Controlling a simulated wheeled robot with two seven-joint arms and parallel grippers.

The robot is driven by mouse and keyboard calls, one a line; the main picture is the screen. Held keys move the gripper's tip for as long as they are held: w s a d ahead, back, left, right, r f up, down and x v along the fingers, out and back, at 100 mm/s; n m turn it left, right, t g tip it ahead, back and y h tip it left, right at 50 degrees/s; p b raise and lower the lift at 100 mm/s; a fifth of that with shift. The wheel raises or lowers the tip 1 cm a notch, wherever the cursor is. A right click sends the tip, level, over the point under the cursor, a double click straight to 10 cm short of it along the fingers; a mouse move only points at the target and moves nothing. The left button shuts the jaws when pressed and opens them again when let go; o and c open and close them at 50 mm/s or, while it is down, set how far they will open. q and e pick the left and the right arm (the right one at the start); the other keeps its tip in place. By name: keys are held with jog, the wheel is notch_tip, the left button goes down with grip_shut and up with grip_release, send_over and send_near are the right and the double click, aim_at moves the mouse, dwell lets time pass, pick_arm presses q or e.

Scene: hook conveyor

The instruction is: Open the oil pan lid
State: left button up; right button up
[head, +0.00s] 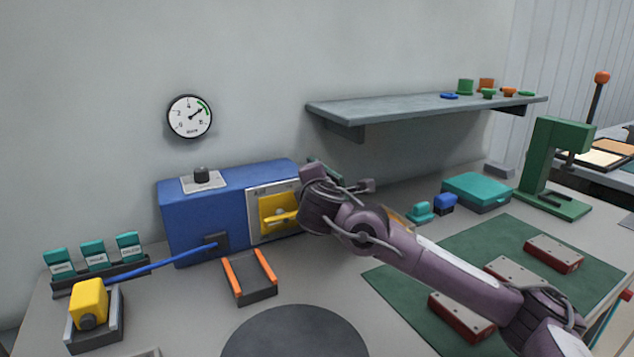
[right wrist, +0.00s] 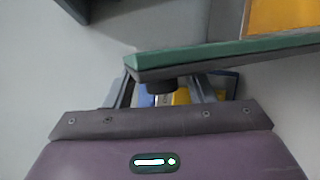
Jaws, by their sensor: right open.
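A dark green slab that looks like the oil pan lid shows as a tilted strip in the right wrist view (right wrist: 220,53). A short dark knob (right wrist: 160,86) is on its near side, between my right gripper's fingers (right wrist: 164,88). The fingers are apart; I cannot tell if they touch the knob. In the head view a bit of dark green (head: 325,172) shows behind my right wrist. An amber patch, perhaps the oil pan (head: 402,214), is mostly hidden by my right arm. My left gripper is not in view.
A blue machine box (head: 205,222) with a yellow handle panel stands left of my arm. A shelf (head: 420,106) with small parts hangs above. A teal box (head: 477,190) and green press (head: 560,165) stand right. A green mat (head: 530,240) holds several red-sided blocks.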

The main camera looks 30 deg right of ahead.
jog(key=v, duration=0.7)
jog(key=shift+s, duration=0.3)
jog(key=shift+a+r, duration=0.1)
